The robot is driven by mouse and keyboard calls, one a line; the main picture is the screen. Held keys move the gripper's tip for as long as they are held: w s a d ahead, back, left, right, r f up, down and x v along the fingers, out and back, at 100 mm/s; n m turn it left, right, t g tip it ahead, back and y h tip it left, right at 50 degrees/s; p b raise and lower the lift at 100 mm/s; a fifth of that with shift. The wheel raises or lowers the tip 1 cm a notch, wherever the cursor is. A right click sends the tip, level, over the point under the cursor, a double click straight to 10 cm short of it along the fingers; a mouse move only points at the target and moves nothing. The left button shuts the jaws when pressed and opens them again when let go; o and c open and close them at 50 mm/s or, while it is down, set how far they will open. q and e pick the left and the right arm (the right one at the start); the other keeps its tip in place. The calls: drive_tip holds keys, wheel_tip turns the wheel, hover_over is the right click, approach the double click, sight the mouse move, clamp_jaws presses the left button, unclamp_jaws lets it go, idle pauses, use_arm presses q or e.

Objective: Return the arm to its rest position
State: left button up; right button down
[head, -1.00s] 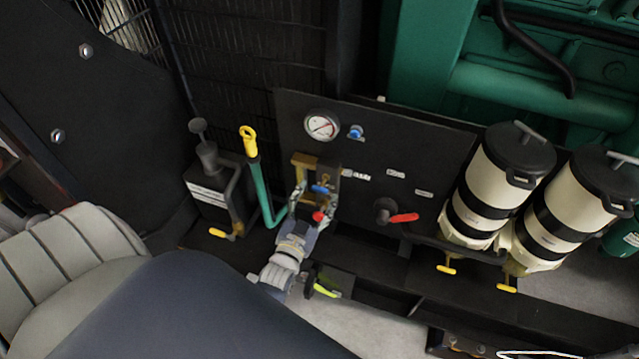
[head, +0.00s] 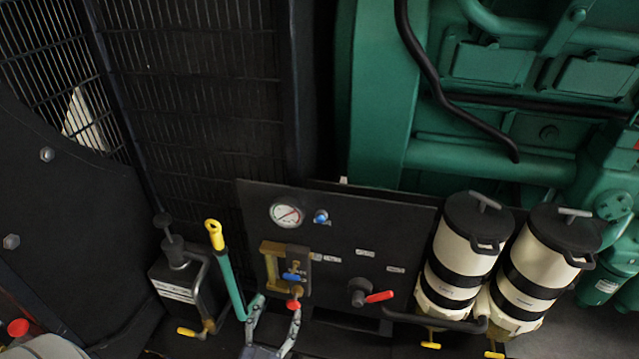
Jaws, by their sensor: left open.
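My left gripper (head: 273,328) is at the bottom of the head view, with its two fingers spread apart and nothing between them. It is just below the brass valve block (head: 284,268), which carries a blue handle (head: 291,277) and a red knob (head: 293,304). The fingertips come close to the red knob; whether they touch it I cannot tell. Most of my left arm is out of the picture. My right gripper does not show.
The black panel (head: 340,225) bears a gauge (head: 287,213) and a red lever (head: 380,297). A green lever with a yellow grip (head: 214,235) stands close left of the gripper. Two white filter canisters (head: 465,245) (head: 538,265) stand at the right. The green engine (head: 480,150) is behind.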

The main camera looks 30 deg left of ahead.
use_arm(q)
drive_tip(key=s+d+f+m+g+h+b, duration=0.15)
drive_tip(key=s+d+f+g, duration=0.3)
drive_tip(key=f, duration=0.95)
drive_tip(key=s+d+f+g+h+b, duration=0.1)
drive_tip(key=s+d+f+g+h, duration=0.3)
drive_tip(key=f, duration=1)
drive_tip(key=s+a+f+g+b, duration=0.1)
drive_tip(key=s+f+g, duration=0.3)
drive_tip(key=s+f, duration=0.4)
drive_tip(key=s+a+f+g+y+b, duration=0.1)
drive_tip(key=s+f+g, duration=0.3)
drive_tip(key=s, duration=1.2)
wheel_tip(320, 180, down, 5)
drive_tip(key=shift+s+a+r+m, duration=0.2)
drive_tip(key=shift+s+m, duration=0.05)
drive_tip(key=shift+m, duration=0.2)
drive_tip(key=shift+c, duration=0.4)
